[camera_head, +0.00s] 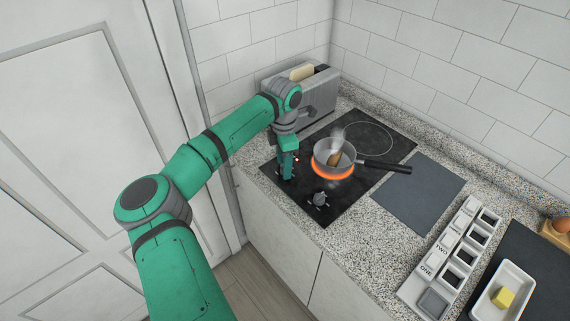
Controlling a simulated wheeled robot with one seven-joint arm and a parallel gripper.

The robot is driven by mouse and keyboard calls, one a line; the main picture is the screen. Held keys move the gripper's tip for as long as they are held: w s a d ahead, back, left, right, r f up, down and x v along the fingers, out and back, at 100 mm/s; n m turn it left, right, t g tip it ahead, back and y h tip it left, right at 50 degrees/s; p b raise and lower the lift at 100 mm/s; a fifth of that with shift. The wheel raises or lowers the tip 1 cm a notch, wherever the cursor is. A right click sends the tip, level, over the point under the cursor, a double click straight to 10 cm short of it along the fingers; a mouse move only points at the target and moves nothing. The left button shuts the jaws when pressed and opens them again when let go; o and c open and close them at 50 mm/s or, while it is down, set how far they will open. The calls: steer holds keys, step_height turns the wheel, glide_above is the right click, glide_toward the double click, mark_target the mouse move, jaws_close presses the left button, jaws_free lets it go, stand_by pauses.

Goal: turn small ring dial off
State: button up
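The black hob (345,200) is set in the counter. Its near ring (331,173) glows orange under a grey saucepan (334,157). The far ring (367,139) is a thin unlit outline. One grey dial (320,199) shows at the hob's front edge. My gripper (287,177) points down over the hob's front left part, left of the saucepan. A second dial there, if any, is hidden by it. The fingers are too small and dark to tell whether they are open or shut, or touch anything. A small red light (297,159) shows beside the gripper.
The saucepan holds a brown wooden utensil (335,159), and its dark handle (388,167) points right. A toaster (318,98) stands behind my wrist. Right are a grey mat (418,192), a compartment rack (428,276) and a white dish (487,304) with a yellow block.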

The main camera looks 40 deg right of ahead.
steer(key=shift+s+d+f, duration=0.15)
steer(key=shift+d+f, duration=0.05)
steer(key=shift+f, duration=0.05)
steer(key=c, duration=1.1)
steer(key=shift+o, duration=0.2)
steer(key=n, duration=1)
steer(key=shift+n, duration=1.8)
